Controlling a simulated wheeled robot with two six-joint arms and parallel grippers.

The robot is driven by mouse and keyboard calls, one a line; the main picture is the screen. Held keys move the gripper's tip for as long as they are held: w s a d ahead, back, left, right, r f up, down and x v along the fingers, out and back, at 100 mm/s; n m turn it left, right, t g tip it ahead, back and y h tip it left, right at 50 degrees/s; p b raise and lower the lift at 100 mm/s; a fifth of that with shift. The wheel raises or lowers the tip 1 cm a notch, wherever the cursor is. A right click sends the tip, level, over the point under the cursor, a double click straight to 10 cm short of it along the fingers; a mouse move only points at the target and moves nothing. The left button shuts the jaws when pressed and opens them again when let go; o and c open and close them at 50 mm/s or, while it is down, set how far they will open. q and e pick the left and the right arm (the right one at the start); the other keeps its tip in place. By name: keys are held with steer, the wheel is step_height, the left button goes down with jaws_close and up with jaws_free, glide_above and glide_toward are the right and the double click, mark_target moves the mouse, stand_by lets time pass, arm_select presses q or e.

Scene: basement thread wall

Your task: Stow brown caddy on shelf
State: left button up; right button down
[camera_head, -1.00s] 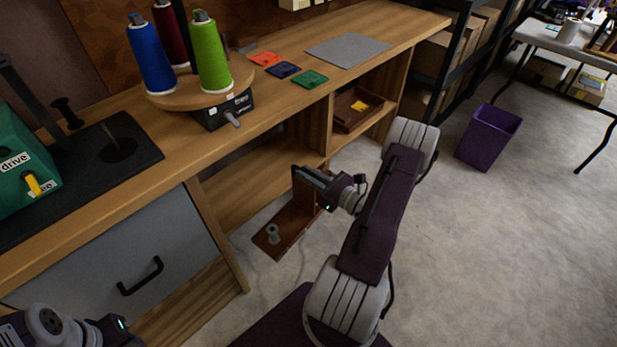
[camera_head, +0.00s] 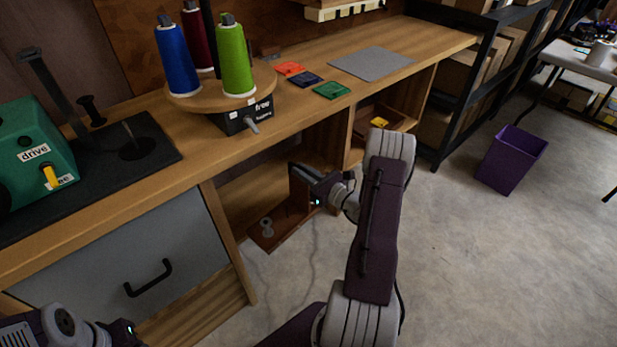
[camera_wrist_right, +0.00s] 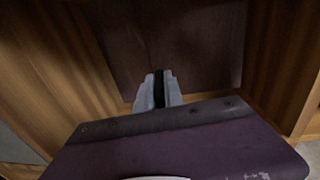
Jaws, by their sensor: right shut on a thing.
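The brown caddy (camera_head: 286,231) is a low tray with an upright panel and a small grey piece at its near end. It is held in front of the open shelf (camera_head: 240,196) under the workbench, its near end beside the left post. I cannot tell whether it touches the shelf. My right gripper (camera_head: 306,177) is shut on its upright panel. In the right wrist view the fingers (camera_wrist_right: 158,90) meet the dark brown panel (camera_wrist_right: 200,45), with wood on both sides. My left gripper (camera_head: 128,332) is at the bottom left, fingertips not clear.
A wooden post (camera_head: 228,240) and grey drawer (camera_head: 125,255) stand left of the shelf opening. A divider (camera_head: 340,140) bounds its right side, with another brown tray (camera_head: 392,121) beyond. Thread spools (camera_head: 237,58) stand on the bench. A purple bin (camera_head: 511,160) is on open floor.

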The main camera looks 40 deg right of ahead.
steer(key=w+f+b, duration=0.1)
steer(key=w+b, duration=0.2)
steer(key=w, duration=0.7)
steer(key=shift+a+f, duration=0.25)
steer(key=shift+a, duration=0.15)
steer(key=c, duration=1.4)
jaws_free()
steer(key=shift+o, duration=0.2)
steer(key=shift+s, duration=0.15)
steer(key=s+d+p, duration=0.1)
steer(key=s+p, duration=0.3)
steer(key=s, duration=0.4)
steer(key=shift+s+d, duration=0.3)
steer(key=shift+s, duration=0.05)
